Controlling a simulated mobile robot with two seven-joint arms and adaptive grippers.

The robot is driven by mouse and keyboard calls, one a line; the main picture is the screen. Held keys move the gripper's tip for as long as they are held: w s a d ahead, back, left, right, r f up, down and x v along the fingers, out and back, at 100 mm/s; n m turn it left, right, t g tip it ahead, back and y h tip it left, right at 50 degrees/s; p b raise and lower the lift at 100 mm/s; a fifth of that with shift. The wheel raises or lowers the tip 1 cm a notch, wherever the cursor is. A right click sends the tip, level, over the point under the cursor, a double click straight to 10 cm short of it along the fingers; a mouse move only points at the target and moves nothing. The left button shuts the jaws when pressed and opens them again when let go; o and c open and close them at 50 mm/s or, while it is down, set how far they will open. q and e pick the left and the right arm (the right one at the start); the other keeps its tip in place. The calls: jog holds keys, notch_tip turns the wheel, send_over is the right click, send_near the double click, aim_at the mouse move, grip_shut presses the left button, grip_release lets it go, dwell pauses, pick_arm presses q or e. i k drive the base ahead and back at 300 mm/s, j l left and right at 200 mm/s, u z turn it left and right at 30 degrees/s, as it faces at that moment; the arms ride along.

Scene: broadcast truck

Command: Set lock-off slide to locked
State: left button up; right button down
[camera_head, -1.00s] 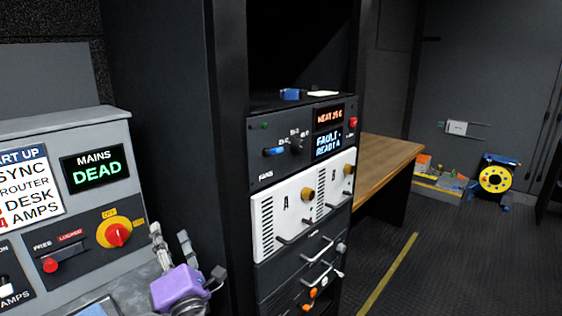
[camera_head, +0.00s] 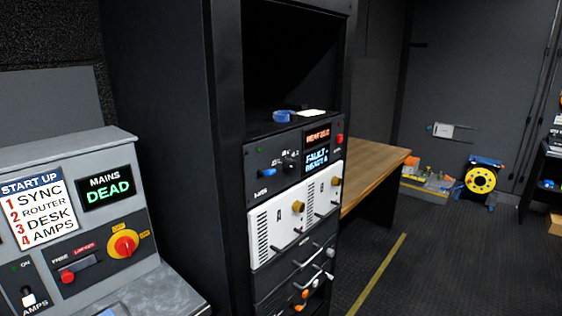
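The lock-off slide (camera_head: 68,277) is a red knob in a dark slot on the grey sloped panel at the lower left. The slot has a FREE label at its left and a red LOCKED label at its right. The knob sits at the left, FREE end. Just right of it is a red rotary switch (camera_head: 124,246) on a yellow disc with OFF and ON labels. Above, the mains display (camera_head: 104,189) reads DEAD in green. Neither of my grippers is in view.
A start-up list (camera_head: 35,208) and an AMPS switch (camera_head: 28,298) share the panel. A tall black rack (camera_head: 180,150) stands close to its right, with white modules (camera_head: 270,228) and protruding handles. A wooden desk (camera_head: 370,168) lies beyond. The floor at right is mostly clear.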

aim_at(66, 273)
jog(key=u, duration=1.35)
